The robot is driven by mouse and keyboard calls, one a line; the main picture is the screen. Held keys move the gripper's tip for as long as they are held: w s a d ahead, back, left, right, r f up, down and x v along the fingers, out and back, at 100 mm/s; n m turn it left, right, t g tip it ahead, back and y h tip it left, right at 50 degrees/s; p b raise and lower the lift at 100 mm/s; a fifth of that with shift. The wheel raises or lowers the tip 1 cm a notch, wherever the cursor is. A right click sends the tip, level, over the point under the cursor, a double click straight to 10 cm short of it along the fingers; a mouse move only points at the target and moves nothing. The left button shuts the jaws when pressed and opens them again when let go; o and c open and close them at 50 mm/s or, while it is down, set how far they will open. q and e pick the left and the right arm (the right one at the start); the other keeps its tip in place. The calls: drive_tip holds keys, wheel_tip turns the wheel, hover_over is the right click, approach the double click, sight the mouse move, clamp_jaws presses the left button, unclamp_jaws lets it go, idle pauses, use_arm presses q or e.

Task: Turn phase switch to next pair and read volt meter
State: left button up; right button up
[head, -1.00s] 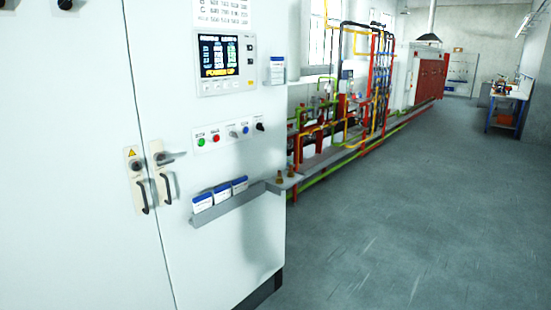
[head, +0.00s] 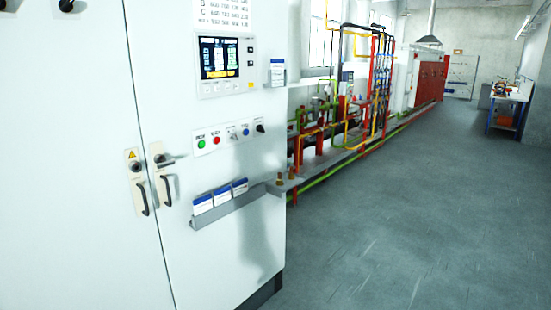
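A pale control cabinet fills the left of the head view. Black rotary knobs show at its top edge, one at the upper left (head: 66,5) and another in the corner (head: 5,4); their upper parts are cut off. A small row on the right door holds a green button (head: 201,144), a red button (head: 216,140), a grey knob (head: 232,132) and a black knob (head: 260,128). I cannot tell which knob is the phase switch. A lit display panel (head: 219,58) sits above the row; its text is too small to read. No dial volt meter is clearly visible. Neither gripper is in view.
Door handles (head: 141,197) stick out at the left. A grey shelf (head: 236,208) with blue-and-white booklets (head: 221,193) projects from the door. Coloured pipework (head: 345,110) runs back along the wall. The grey floor (head: 410,210) to the right is clear, with a workbench (head: 503,108) far back.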

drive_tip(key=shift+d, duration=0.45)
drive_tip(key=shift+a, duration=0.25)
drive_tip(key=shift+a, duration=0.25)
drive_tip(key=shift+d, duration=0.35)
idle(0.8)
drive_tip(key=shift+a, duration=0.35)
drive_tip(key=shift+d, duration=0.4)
